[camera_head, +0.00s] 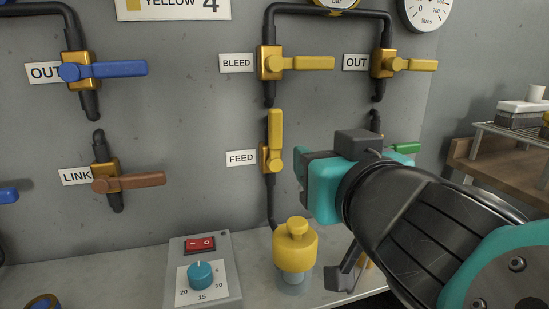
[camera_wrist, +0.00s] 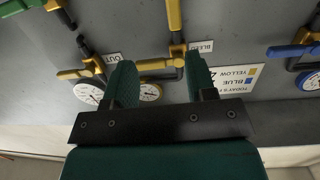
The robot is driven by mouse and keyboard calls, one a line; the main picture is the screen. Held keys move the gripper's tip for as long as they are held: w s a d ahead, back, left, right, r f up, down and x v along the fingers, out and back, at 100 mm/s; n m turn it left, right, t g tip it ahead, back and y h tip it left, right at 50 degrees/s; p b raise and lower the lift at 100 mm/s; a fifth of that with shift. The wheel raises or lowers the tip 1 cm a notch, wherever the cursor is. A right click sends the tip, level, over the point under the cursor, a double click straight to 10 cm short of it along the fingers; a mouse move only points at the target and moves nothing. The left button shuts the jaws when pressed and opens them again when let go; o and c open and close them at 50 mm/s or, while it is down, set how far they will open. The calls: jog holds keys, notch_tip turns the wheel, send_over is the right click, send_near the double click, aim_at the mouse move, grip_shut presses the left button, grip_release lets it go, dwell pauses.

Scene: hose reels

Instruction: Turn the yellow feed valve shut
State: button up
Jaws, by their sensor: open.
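The yellow feed valve (camera_head: 272,148) is on the wall panel, right of its FEED label (camera_head: 241,158). Its yellow handle stands upright, in line with the vertical pipe. The handle also shows at the top of the wrist view (camera_wrist: 174,14), partly cut off. My gripper (camera_wrist: 160,75) is open, with its two green fingers apart and nothing between them. In the head view my wrist is right of the feed valve, apart from its handle; the fingertips are hard to make out there.
The yellow bleed valve (camera_head: 270,63) is above, its handle pointing right. A yellow out valve (camera_head: 388,64) is at upper right, and a green handle (camera_head: 406,148) is beyond my wrist. A yellow-capped bottle (camera_head: 295,248) and a switch box (camera_head: 203,270) stand below.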

jog(key=a+y, duration=0.1)
jog(key=p, duration=0.8)
send_near(277, 119)
jog(key=shift+t, duration=0.4)
jog(key=p+x, duration=0.2)
jog(key=x, duration=0.1)
jog(key=p+x, duration=0.1)
jog(key=x, duration=0.2)
jog(key=p+x, duration=0.2)
jog(key=x, duration=0.2)
jog(key=shift+f+p, duration=0.35)
jog(key=shift+w+a+f, duration=0.15)
jog(key=shift+w+a, duration=0.05)
jog(key=shift+w, duration=0.25)
grip_shut()
